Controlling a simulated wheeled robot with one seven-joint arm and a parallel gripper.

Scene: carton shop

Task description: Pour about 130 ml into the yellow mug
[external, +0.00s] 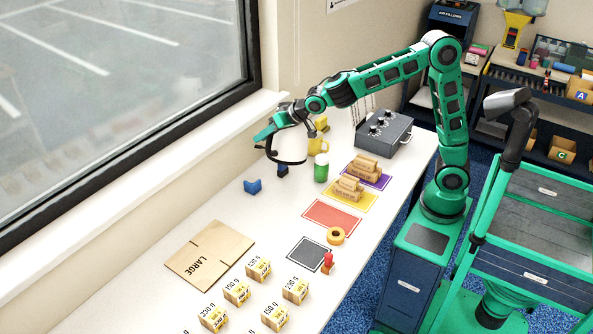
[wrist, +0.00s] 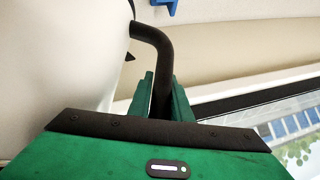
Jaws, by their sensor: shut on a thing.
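My gripper (external: 266,134) is shut on the black handle (wrist: 160,60) of a white kettle (external: 291,143). In the wrist view the handle passes between my green fingers (wrist: 163,95), and the kettle's pale body (wrist: 60,60) fills the left side. The kettle is over the far part of the white table and looks tilted; how far I cannot tell. The yellow mug (external: 318,146) stands just right of the kettle, partly hidden by it. I see no stream, and the inside of the mug is not visible.
A grey control box (external: 383,132) is at the right. Coloured mats, small cartons and a flat cardboard sheet (external: 209,255) lie nearer. The window wall is close behind my gripper.

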